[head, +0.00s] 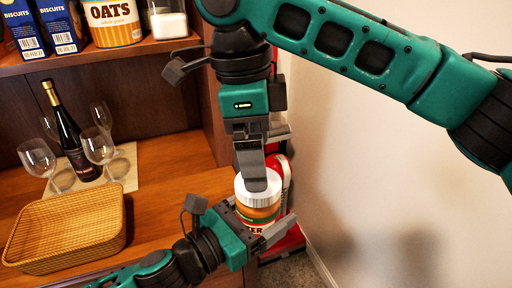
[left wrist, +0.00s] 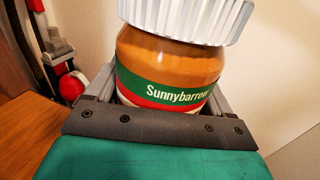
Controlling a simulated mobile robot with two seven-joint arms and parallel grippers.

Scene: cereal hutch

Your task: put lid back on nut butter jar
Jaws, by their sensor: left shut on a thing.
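The nut butter jar (head: 262,213) is brown with a green, white and red label and stands roughly upright. My left gripper (head: 255,230) is shut around its lower part; the jar also shows in the left wrist view (left wrist: 170,75). The white ribbed lid (head: 270,181) is at the jar's mouth, and it shows at the top of the left wrist view (left wrist: 190,18). I cannot tell whether it is fully seated. My right gripper (head: 256,186) comes down from above, with a finger in front of the lid's top. Its other finger is hidden, so its grip is unclear.
A wicker basket (head: 68,228) sits on the wooden counter at left. Behind it are a dark wine bottle (head: 75,140) and several glasses on a mat. Boxes and an oats canister (head: 112,22) stand on the shelf above. A red appliance stands behind the jar, near the wall.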

